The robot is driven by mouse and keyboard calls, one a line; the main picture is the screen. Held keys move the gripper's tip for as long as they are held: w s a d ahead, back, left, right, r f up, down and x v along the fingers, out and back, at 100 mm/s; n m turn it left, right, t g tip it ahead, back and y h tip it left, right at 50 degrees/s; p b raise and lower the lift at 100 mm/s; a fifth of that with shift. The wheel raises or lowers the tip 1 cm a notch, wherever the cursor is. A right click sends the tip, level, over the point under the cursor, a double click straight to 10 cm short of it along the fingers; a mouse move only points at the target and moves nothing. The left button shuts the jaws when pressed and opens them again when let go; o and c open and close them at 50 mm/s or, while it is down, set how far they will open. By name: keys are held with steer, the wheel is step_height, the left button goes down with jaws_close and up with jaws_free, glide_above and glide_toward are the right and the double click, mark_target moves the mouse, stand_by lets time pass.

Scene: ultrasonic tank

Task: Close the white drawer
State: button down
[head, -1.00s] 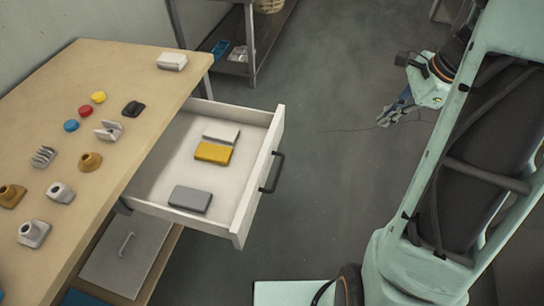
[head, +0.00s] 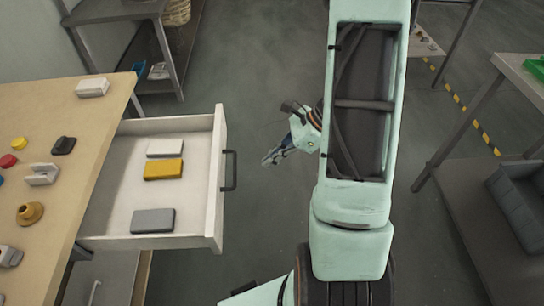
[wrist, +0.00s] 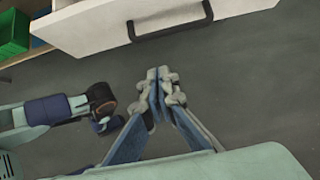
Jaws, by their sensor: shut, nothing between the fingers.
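The white drawer (head: 213,200) is pulled far out from under the wooden table in the head view. A white block, a yellow block (head: 163,169) and a grey block lie flat inside it. Its dark bar handle (head: 229,170) is on the front panel, facing right. In the wrist view the drawer front (wrist: 95,27) and handle (wrist: 170,28) cross the top. My gripper (head: 270,158) is shut and empty, to the right of the handle and apart from it. In the wrist view my fingertips (wrist: 162,78) point toward the handle, with floor between.
The wooden table (head: 85,112) at left carries several small parts. The floor between the drawer and my arm is clear.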

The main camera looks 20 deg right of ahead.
steer(key=w+a+f+b, duration=0.1)
steer(key=w+a+f, duration=0.1)
steer(key=a+f, duration=0.3)
steer(key=shift+a, duration=1.05)
steer(key=shift+w, duration=0.1)
steer(key=p, duration=0.1)
glide_above(137, 191)
steer(key=shift+a, duration=0.1)
